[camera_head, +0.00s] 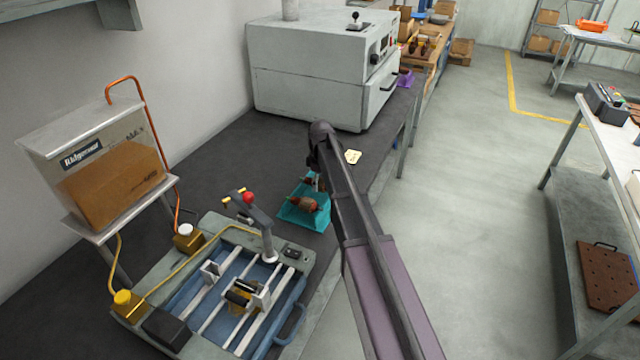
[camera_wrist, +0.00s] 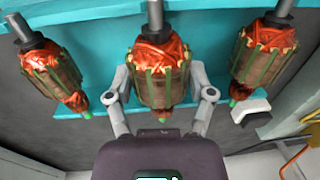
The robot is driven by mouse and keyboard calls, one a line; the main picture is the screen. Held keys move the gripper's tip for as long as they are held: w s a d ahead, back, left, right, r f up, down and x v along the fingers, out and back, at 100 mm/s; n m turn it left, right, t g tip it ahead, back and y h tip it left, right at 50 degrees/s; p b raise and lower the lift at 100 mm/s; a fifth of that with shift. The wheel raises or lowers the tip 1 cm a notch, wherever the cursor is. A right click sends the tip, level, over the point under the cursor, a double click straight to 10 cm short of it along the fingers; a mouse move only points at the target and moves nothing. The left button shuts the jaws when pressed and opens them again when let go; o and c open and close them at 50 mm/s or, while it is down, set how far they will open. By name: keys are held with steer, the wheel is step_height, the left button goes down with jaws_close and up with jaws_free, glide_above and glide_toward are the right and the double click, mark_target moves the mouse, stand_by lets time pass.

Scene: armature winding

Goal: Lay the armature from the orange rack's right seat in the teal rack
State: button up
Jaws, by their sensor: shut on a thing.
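The teal rack (camera_head: 292,222) stands on the dark bench, and an armature with red-orange windings (camera_head: 304,203) shows in it. In the wrist view the teal rack (camera_wrist: 105,50) lies behind three armatures side by side: a left one (camera_wrist: 52,75), a middle one (camera_wrist: 162,72) and a right one (camera_wrist: 262,60). My gripper (camera_wrist: 163,100) is shut on the middle armature, one finger on each side of its body. The armature is at the rack; I cannot tell if its shaft rests in the seat.
A winding machine (camera_head: 225,290) with a raised lever stands close to the rack at the front left. A large grey oven (camera_head: 320,75) stands behind. A yellow note (camera_head: 353,157) lies on the bench. An orange object (camera_head: 591,25) sits on a far table.

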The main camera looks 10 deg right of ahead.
steer(key=shift+f+b, duration=0.5)
steer(key=shift+f, duration=0.05)
stand_by(0.8)
steer(key=o, duration=1.3)
steer(key=shift+r, duration=0.1)
steer(key=shift+r+p, duration=3.15)
steer(key=shift+p, duration=0.1)
steer(key=s+m, duration=0.3)
steer(key=s, duration=0.6)
steer(key=s+m, duration=0.4)
steer(key=s, duration=0.6)
steer(key=s+m, duration=0.3)
steer(key=s, duration=0.7)
steer(key=shift+d+m+t+h, duration=0.2)
steer(key=shift+m+t+h, duration=0.1)
steer(key=shift+m+t, duration=0.1)
